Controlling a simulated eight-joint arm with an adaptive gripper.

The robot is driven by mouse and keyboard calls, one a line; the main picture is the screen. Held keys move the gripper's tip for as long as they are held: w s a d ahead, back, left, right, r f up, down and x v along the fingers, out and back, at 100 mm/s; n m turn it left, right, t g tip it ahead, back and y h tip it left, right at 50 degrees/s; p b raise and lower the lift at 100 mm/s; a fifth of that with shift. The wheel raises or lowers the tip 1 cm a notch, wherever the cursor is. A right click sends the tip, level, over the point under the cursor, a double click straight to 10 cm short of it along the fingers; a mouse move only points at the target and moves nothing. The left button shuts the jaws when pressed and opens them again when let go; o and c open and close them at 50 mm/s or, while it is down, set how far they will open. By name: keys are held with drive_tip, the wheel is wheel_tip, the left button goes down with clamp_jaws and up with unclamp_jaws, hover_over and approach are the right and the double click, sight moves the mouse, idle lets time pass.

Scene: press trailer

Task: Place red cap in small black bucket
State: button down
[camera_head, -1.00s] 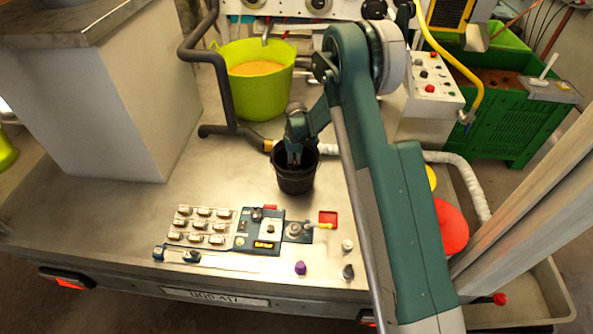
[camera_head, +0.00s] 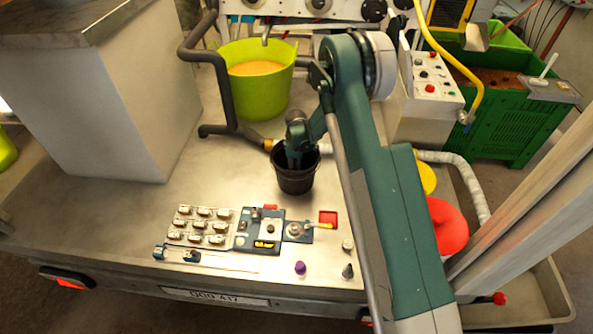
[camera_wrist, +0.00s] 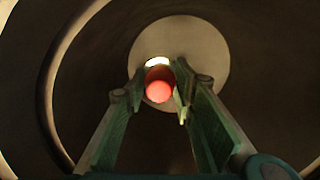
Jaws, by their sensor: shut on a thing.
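In the wrist view, my gripper (camera_wrist: 159,84) is shut on the red cap (camera_wrist: 159,90), which sits between the fingertips. The dark inner wall of the bucket (camera_wrist: 270,60) surrounds the fingers, with a paler round bottom (camera_wrist: 205,50) beyond the cap. I cannot tell whether the cap touches the bottom.
A lime-green tub (camera_head: 282,95) stands behind the bucket, near a dark bent pipe (camera_head: 225,90). A purple cap (camera_head: 300,268) stands near the front edge. A red round object (camera_head: 449,225) is to the right.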

drive_tip(key=shift+f, duration=0.15)
drive_tip(key=c, duration=2.2)
unclamp_jaws()
wheel_tip(320, 180, up, 12)
drive_tip(key=shift+s, duration=0.1)
drive_tip(key=shift+r, duration=0.2)
